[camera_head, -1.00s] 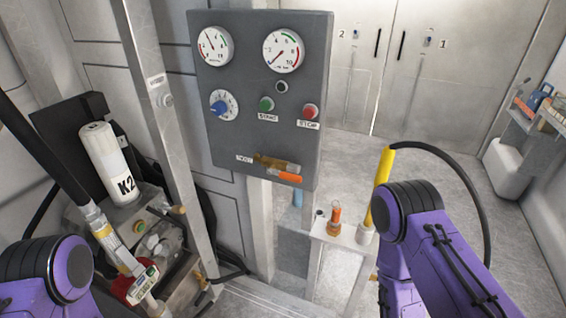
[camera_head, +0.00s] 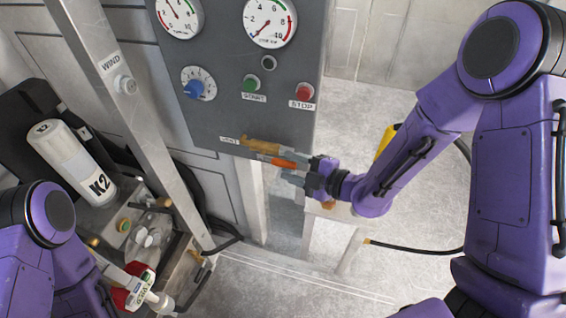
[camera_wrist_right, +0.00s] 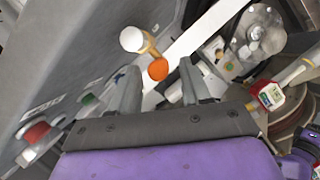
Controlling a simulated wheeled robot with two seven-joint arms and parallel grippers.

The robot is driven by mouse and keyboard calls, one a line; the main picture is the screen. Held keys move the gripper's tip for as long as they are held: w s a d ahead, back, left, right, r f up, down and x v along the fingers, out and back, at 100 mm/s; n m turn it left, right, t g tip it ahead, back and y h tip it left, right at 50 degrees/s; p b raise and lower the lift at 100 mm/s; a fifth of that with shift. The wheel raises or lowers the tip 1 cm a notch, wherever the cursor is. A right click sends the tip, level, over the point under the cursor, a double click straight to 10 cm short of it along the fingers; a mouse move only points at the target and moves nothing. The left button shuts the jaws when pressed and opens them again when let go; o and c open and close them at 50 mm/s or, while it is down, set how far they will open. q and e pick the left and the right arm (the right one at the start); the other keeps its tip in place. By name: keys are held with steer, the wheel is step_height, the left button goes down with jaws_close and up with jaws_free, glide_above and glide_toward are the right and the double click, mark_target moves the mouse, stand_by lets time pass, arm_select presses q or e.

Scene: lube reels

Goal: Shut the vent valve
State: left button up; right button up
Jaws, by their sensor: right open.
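The vent valve (camera_head: 262,147) is a brass body at the bottom edge of the grey panel, beside a small VENT label. Its orange lever (camera_head: 284,162) points right, roughly in line with the body. My right gripper (camera_head: 300,170) is open at the lever's free end. In the right wrist view the lever's round orange end (camera_wrist_right: 158,69) shows between the two spread fingers (camera_wrist_right: 158,85), near their tips. I cannot tell whether a finger touches it.
The grey panel (camera_head: 220,110) carries gauges, a blue knob (camera_head: 194,88), a green button (camera_head: 250,85) and a red button (camera_head: 304,92). A metal post (camera_head: 130,110) stands left of it. A white K2 canister (camera_head: 70,160) is farther left. A yellow-handled tool (camera_head: 385,140) stands behind my right arm.

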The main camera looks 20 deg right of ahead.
mark_target(276, 162)
steer(key=x, duration=0.3)
jaws_close()
